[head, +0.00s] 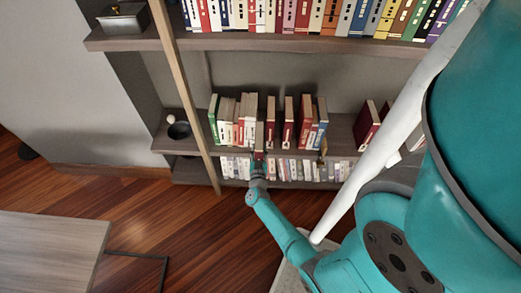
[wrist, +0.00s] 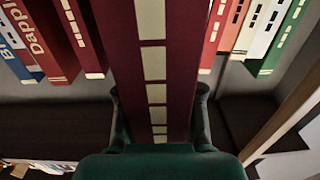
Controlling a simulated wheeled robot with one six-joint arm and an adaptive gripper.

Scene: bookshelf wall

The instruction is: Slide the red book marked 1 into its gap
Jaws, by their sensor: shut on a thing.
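My gripper (head: 259,166) is shut on a red book (wrist: 152,65) with cream bands down its spine. In the wrist view the gripper's fingers (wrist: 158,102) press on either side of the book. In the head view the held book (head: 259,137) is upright in front of the middle shelf's book row. It is at the gap between the cream and red books on the left and a dark red book (head: 270,123) on the right. I cannot read a number on it. How far it reaches into the gap is hidden.
A green book (head: 213,118) ends the row at left; blue and red books (head: 316,122) stand at right. A wooden upright (head: 186,90) is left of the row. A lower row of pale books (head: 300,170) sits below. Another red book (head: 366,123) stands farther right.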

